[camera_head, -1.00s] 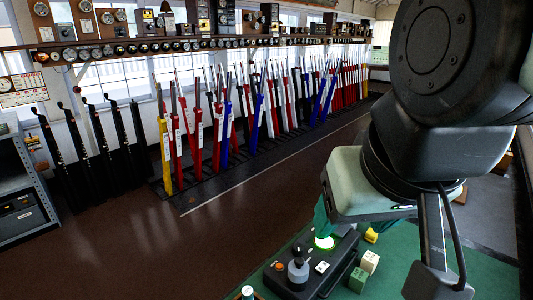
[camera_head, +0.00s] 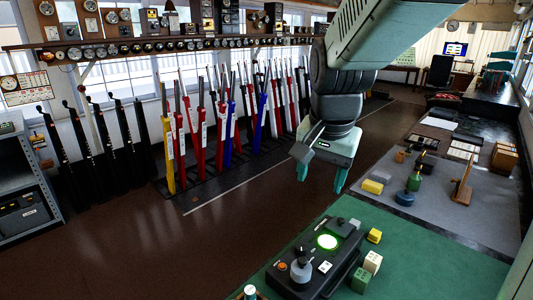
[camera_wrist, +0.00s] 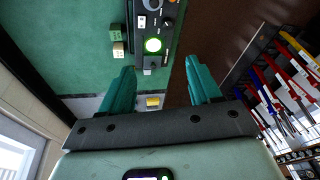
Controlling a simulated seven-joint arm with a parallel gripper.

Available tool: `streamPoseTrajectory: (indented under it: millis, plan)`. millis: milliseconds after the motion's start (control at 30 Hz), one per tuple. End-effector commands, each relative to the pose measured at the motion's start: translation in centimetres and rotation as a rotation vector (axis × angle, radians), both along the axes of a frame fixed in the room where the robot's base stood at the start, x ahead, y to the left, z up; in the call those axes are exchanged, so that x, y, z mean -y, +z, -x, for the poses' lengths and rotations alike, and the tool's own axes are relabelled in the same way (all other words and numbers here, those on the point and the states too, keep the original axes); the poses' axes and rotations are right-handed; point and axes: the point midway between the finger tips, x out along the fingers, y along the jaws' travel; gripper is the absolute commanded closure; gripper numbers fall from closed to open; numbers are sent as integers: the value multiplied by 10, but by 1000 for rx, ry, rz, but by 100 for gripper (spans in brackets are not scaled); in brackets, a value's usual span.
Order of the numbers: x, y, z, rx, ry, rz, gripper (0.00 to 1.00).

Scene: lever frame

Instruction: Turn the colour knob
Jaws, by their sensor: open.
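A black control box (camera_head: 312,262) stands on the green table top. I cannot tell for sure which control is the colour knob. My gripper (camera_head: 321,174) is open and empty, up in the air beyond the box's far end and apart from it. In the wrist view the box shows ahead of the fingers (camera_wrist: 161,68), with the lit disc (camera_wrist: 153,44) between them.
Green and cream cubes (camera_head: 373,262) and a yellow block (camera_head: 374,235) lie right of the box. A grey mat (camera_head: 440,205) holds a blue item, a green bottle and a wooden stand. Coloured levers (camera_head: 210,130) line the back. The air around my gripper is free.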

Motion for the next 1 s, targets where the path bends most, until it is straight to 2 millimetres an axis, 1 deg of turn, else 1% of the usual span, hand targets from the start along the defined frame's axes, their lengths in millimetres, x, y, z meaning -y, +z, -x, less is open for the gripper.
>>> streamPoseTrajectory:
  millis: [33, 67, 100, 167, 200, 267, 300, 400, 500, 533, 600, 767, 833, 1000]
  plan:
    - [2, -19, -19, -33, -53, -15, 37]
    - [2, -29, -29, -47, -86, -24, 37]
    - [3, -44, -43, -64, -128, -35, 37]
    - [4, -67, -61, -90, -194, -53, 37]
    - [5, -84, -73, -108, -239, -64, 37]
    - [7, -109, -88, -132, -306, -79, 37]
    - [8, -126, -97, -149, -347, -87, 37]
    - [9, -165, -113, -182, -438, -106, 37]
    - [11, -194, -122, -207, -503, -119, 37]
    - [11, -200, -124, -211, -519, -121, 37]
    - [11, -210, -126, -219, -543, -125, 37]
    - [11, -225, -129, -224, -559, -128, 37]
    - [11, -234, -128, -225, -559, -128, 37]
    - [11, -266, -129, -228, -558, -128, 37]
